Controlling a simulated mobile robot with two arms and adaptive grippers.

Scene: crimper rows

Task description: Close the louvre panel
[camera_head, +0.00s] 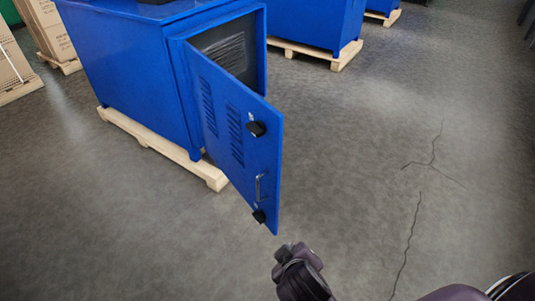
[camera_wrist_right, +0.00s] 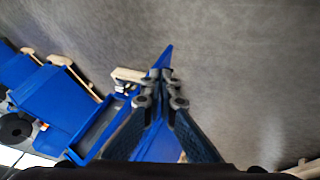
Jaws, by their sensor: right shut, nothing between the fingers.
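The blue louvre panel (camera_head: 235,140) is a door standing wide open on the blue cabinet (camera_head: 130,70) in the head view. It has slotted vents, two black latches (camera_head: 256,128) and a metal handle (camera_head: 258,187). The cabinet's dark inside shows behind it. My right gripper (camera_head: 290,250) is shut and empty, just below and right of the panel's lower free corner, with a small gap in the picture. In the right wrist view my fingers (camera_wrist_right: 161,92) are in front of the blue panel (camera_wrist_right: 160,62); contact cannot be told. My left gripper is not in view.
The cabinet stands on a wooden pallet (camera_head: 160,145). More blue cabinets (camera_head: 315,22) on pallets stand behind it, and cardboard boxes (camera_head: 50,30) are at the far left. The cracked grey floor (camera_head: 400,120) to the right is clear.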

